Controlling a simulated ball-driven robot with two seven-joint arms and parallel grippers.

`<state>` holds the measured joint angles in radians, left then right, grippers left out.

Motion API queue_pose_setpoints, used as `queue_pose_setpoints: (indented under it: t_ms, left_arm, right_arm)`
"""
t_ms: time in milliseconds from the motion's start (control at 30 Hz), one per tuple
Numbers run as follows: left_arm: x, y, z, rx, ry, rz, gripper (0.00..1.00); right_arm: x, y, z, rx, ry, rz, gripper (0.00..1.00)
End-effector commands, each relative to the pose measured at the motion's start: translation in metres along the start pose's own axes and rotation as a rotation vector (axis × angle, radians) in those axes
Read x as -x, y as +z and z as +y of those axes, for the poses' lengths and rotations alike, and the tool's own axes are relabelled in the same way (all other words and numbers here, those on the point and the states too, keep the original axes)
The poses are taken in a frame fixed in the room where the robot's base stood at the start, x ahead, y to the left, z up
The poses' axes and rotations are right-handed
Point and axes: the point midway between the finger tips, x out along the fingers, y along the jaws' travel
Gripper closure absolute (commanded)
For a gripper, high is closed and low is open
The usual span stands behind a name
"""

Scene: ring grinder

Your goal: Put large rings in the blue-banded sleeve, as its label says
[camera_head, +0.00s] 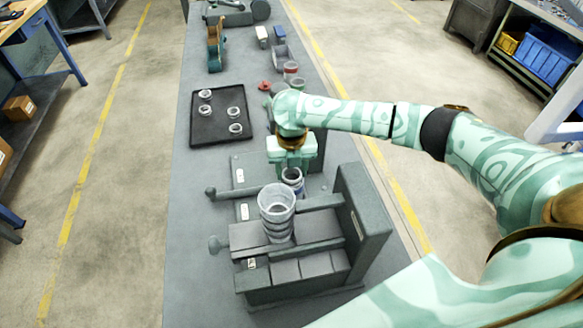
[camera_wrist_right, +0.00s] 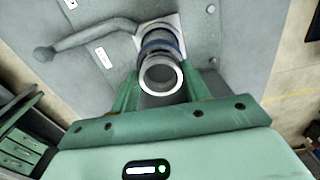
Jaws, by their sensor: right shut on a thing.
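My right gripper (camera_head: 291,162) points down at the blue-banded sleeve (camera_head: 293,184), which stands upright on the bench fixture. In the right wrist view my right gripper (camera_wrist_right: 160,88) is shut on a pale grey ring (camera_wrist_right: 160,92), held at the mouth end of the sleeve (camera_wrist_right: 160,45). The ring lines up with the sleeve and hides its mouth there. I cannot tell whether the ring is partly inside. Several loose rings (camera_head: 235,128) lie on the black tray (camera_head: 215,122), left of the gripper. My left gripper is out of view.
A lever (camera_head: 222,192) sticks out left. The left strip of the bench (camera_head: 190,260) is clear.

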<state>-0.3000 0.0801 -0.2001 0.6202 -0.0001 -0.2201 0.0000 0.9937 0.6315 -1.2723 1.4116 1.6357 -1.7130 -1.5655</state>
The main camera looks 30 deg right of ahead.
Motion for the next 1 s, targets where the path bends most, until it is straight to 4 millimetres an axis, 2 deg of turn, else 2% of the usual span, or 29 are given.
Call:
queue_pose_setpoints:
  t_ms: [1000]
  left_arm:
    - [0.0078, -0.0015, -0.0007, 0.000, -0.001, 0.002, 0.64]
  right_arm:
    - [-0.0004, 0.0001, 0.0006, 0.001, 0.001, 0.000, 0.79]
